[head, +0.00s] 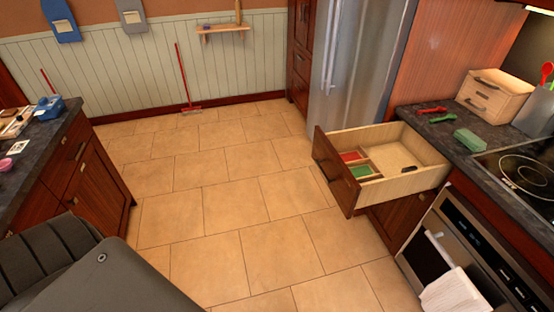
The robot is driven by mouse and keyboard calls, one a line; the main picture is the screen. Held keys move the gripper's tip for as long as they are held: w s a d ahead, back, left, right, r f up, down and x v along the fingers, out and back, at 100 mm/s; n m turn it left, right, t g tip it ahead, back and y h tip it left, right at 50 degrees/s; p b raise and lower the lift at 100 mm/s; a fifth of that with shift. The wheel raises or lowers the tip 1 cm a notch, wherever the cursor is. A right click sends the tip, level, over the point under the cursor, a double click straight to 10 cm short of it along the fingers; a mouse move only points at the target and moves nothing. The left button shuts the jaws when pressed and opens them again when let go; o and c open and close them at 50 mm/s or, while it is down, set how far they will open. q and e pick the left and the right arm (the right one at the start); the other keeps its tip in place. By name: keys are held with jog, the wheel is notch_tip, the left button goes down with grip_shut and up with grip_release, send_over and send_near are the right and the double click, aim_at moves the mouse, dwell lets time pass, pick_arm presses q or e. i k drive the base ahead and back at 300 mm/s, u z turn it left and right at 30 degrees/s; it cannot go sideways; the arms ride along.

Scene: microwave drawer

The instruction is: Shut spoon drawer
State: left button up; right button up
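An open drawer (335,170) juts out from the right-hand counter, between the fridge and the oven. Its dark wood front with a dark handle faces left over the floor. Inside are a red compartment, a green compartment and a wider bare wooden section. I cannot make out a spoon in it. Neither of my grippers is in view.
The tiled floor (205,225) left of the drawer is clear. An oven (465,260) with a white towel stands nearer on the right, below a cooktop (525,172). A steel fridge (365,60) stands behind the drawer. A dark counter (70,125) is at left.

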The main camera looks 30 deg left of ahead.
aim_at(358, 165)
jog(key=u, duration=0.6)
jog(key=k, duration=0.5)
jog(key=u, duration=0.45)
jog(key=i, duration=0.9)
jog(key=z, duration=0.75)
jog(key=i, duration=0.4)
jog(key=z, duration=0.4)
